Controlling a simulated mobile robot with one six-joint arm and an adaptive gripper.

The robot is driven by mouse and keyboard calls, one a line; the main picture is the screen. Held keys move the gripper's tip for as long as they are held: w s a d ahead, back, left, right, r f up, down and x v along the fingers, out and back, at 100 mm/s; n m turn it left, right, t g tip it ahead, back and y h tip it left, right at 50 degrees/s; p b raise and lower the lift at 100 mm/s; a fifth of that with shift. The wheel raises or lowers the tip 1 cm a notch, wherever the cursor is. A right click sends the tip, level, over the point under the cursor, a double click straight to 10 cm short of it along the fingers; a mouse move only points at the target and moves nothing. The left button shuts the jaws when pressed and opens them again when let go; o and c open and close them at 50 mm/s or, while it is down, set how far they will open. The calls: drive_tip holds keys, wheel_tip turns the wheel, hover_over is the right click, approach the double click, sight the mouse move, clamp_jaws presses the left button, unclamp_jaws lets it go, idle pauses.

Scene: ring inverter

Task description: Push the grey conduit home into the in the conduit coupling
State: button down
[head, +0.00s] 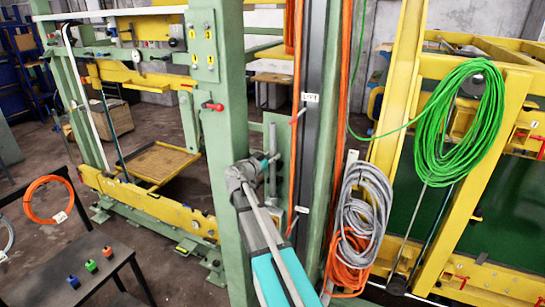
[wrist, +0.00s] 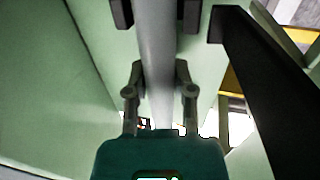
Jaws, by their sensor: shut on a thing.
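The grey conduit (wrist: 158,50) runs lengthwise up the middle of the wrist view. The two fingers of my gripper (wrist: 160,76) close on it from both sides. In the head view, my gripper (head: 268,163) is beside the green post, and a short upright grey length of the conduit (head: 272,138) shows there. Two dark blocks (wrist: 188,15) flank the conduit at the top of the wrist view; I cannot tell what they are. The conduit coupling cannot be made out, so how the conduit's end stands to it cannot be told.
A green post (head: 229,110) stands close to my arm. Orange and grey cable coils (head: 365,205) hang to its right, and a green coil (head: 458,120) farther right. A dark table (head: 75,262) with small coloured parts is at lower left. Open floor lies behind it.

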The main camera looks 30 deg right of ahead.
drive_tip(key=shift+f+b, duration=1.1)
drive_tip(key=shift+f, duration=0.05)
drive_tip(key=shift+c, duration=2)
unclamp_jaws()
drive_tip(key=shift+s+a, duration=0.1)
drive_tip(key=v, duration=1.1)
drive_tip(key=shift+a, duration=0.4)
drive_tip(key=shift+s, duration=0.1)
